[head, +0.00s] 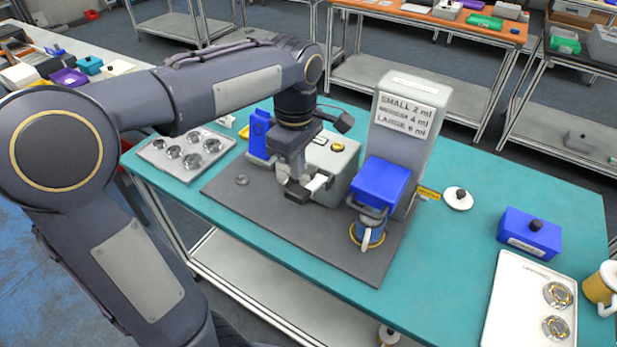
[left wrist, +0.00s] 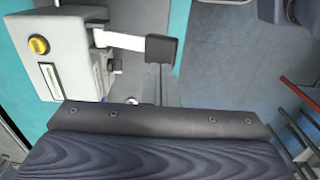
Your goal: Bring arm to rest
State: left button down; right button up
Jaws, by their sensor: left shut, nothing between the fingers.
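My left arm (head: 245,90) reaches in from the left over the teal table, bent at the elbow, with its wrist pointing down. My left gripper (head: 297,174) is shut and empty, close in front of the grey box machine (head: 336,160) with a yellow button. In the left wrist view the same machine (left wrist: 58,55) stands at upper left. Its white lever with a black handle (left wrist: 162,50) points right, just beyond the dark gripper body along the lower edge. Whether the gripper touches the lever is hidden. My right gripper is not in view.
A dark mat (head: 290,235) lies under the machine. A metal tray (head: 185,153) of round parts lies left. A blue box (head: 529,235) and white tray (head: 510,300) are right.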

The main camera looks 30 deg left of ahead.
pick_arm(q)
jog(key=shift+r, duration=0.7)
jog(key=shift+f, duration=0.1)
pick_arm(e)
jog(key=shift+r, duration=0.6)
pick_arm(q)
jog(key=shift+s+m, duration=0.3)
jog(key=s+d+f+m+t+h, duration=0.2)
jog(key=s+f+m, duration=0.1)
jog(key=s+m, duration=0.4)
jog(key=s+d+f+m+t+h+b, duration=0.1)
jog(key=s+d+f+m+t, duration=0.1)
jog(key=s+m, duration=0.6)
jog(key=shift+s+f+t+h, duration=0.4)
jog(key=shift+s+f+t, duration=0.35)
jog(key=shift+f, duration=0.2)
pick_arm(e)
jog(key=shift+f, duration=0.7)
pick_arm(q)
jog(key=shift+d, duration=0.1)
